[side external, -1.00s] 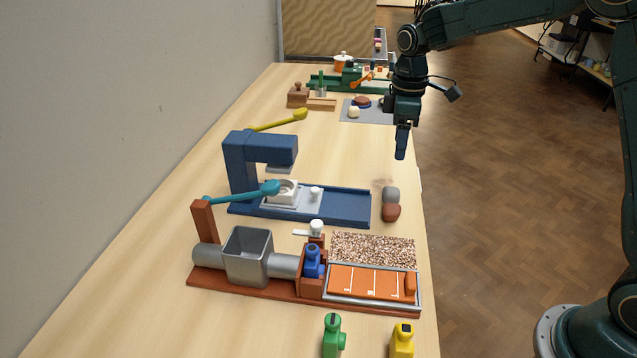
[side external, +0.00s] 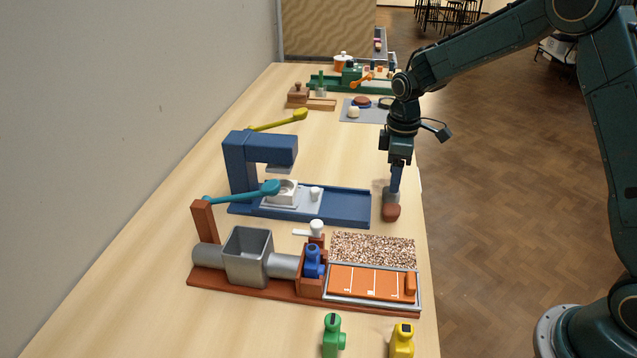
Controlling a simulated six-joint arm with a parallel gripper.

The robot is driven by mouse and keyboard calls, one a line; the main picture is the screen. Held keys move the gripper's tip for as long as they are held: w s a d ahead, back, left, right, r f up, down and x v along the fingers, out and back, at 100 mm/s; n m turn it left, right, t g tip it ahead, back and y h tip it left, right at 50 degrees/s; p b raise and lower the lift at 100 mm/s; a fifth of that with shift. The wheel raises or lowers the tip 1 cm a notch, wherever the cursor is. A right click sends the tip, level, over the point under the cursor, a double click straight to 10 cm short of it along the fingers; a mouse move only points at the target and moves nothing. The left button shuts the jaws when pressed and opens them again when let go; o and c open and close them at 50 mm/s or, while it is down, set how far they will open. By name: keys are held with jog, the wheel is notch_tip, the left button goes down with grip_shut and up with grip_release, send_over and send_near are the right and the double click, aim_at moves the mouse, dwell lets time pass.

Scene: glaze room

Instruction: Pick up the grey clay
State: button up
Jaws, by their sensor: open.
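The grey clay (side external: 387,197) is a small rounded lump near the right edge of the table, just behind a reddish-brown lump (side external: 391,213). The two look close together or touching. My gripper (side external: 394,197) points straight down at the grey clay, its fingers hiding much of it. The gripper is open; whether its fingers stand on both sides of the clay cannot be told from this side.
A blue press (side external: 345,207) with a teal lever stands left of the lumps. In front are a speckled mat (side external: 372,248) and a brown extruder (side external: 250,290) with an orange tray. Green (side external: 332,338) and yellow (side external: 402,342) pieces stand at the front.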

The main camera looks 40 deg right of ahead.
aim_at(391, 196)
jog(key=shift+f, duration=0.2)
jog(key=shift+f, duration=2.45)
jog(key=shift+c, duration=0.5)
jog(key=c, duration=1)
